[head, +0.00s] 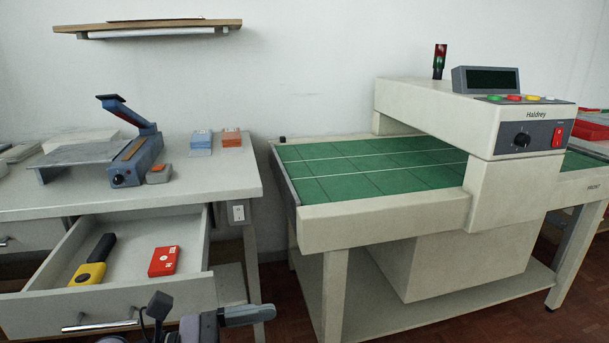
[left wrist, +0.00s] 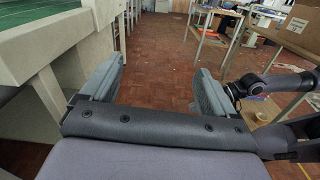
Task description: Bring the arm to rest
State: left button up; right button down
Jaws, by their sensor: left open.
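My left gripper (left wrist: 158,68) is open in the left wrist view, with its two grey fingers apart. Between them I see only the red-brown floor, and nothing is held. Dark grey parts of my arm show low in the head view, in front of the open drawer (head: 110,302), cut off by the bottom edge. My right gripper is not clearly seen in either view.
The drawer holds a yellow-and-black tool (head: 92,262) and a red packet (head: 162,261). The bench (head: 215,180) carries a blue lever device (head: 135,160). The cream machine (head: 375,222) with its green bed stands to the right. Wooden tables (left wrist: 285,40) show in the left wrist view.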

pick_arm(q)
jog(key=a+f+n+t+y, duration=0.3)
jog(key=n+t, duration=0.1)
jog(key=n, duration=0.7)
jog(key=w+a+f+n+t+y, duration=0.1)
jog(key=a+f+n+t+y, duration=0.3)
jog(key=n, duration=0.7)
jog(key=a+f+n+t+y, duration=0.15)
jog(key=n+t, duration=0.35)
jog(key=n, duration=0.6)
jog(key=s+a+f+n+g+y, duration=0.4)
jog(key=s+f+n+g+y, duration=0.3)
jog(key=s+f+n, duration=0.8)
notch_tip(320, 180, up, 14)
jog(key=w+a+n+p, duration=0.1)
jog(key=w+p, duration=0.1)
jog(key=p, duration=1.6)
jog(key=shift+a+r+n+p, duration=0.25)
jog(key=shift+a+n+p, duration=0.05)
jog(key=shift+a+n, duration=0.1)
pick_arm(e)
notch_tip(320, 180, up, 15)
jog(key=s+d, duration=0.1)
jog(key=shift+s+d+r, duration=0.2)
jog(key=shift+d, duration=0.05)
